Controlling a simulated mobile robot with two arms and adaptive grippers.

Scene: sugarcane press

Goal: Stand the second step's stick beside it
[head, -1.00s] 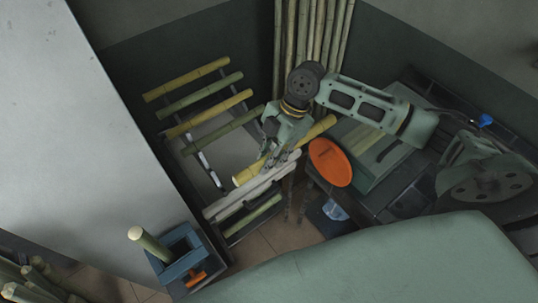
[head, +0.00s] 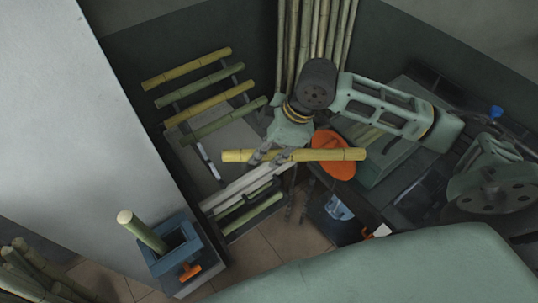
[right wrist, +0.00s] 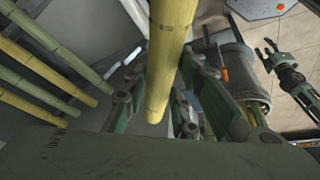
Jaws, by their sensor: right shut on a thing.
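My right gripper (head: 272,155) is shut on a yellow stick (head: 320,155), gripping it left of its middle. The stick lies nearly level across the head view, above the pale lower part of the rack. In the right wrist view the stick (right wrist: 168,60) runs down between the fingers (right wrist: 160,105). The stepped rack (head: 214,160) bears yellow and green sticks one above another; the upper ones include a yellow stick (head: 187,68) and a green stick (head: 199,86). A green stick (head: 250,213) lies lowest. My left gripper (right wrist: 266,52) shows small in the right wrist view, fingers apart and empty.
A blue square holder (head: 176,257) at the lower left has a green stick (head: 140,228) leaning in it. An orange round plate (head: 334,165) is behind the held stick's right part. Tall canes (head: 315,40) stand at the back wall. A white wall panel (head: 95,130) bounds the left.

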